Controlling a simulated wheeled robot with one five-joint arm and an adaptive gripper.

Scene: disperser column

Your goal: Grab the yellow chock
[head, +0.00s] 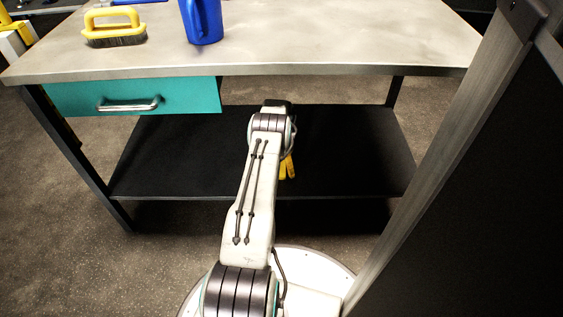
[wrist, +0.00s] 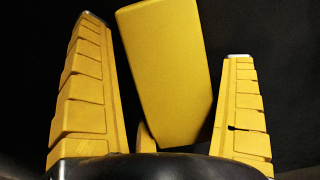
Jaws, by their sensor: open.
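The yellow chock (wrist: 165,75) is a plain, slightly tilted block in the wrist view. It stands between the two ridged yellow fingers of my gripper (wrist: 162,37). The fingers are open, with a dark gap on each side of the chock, narrower at its lower right. A small curved yellow piece shows by the chock's lower left; I cannot tell what it belongs to. In the head view my arm reaches over the black lower shelf (head: 345,150) of the workbench and hides most of the gripper area. A bit of yellow shows beside the arm, finger or chock unclear.
The workbench top (head: 330,45) overhangs the shelf, with a teal drawer (head: 135,97) at left. A yellow brush (head: 115,30) and a blue jug (head: 203,20) stand on top. A dark framed panel (head: 490,200) is close on the right. The shelf's right part looks clear.

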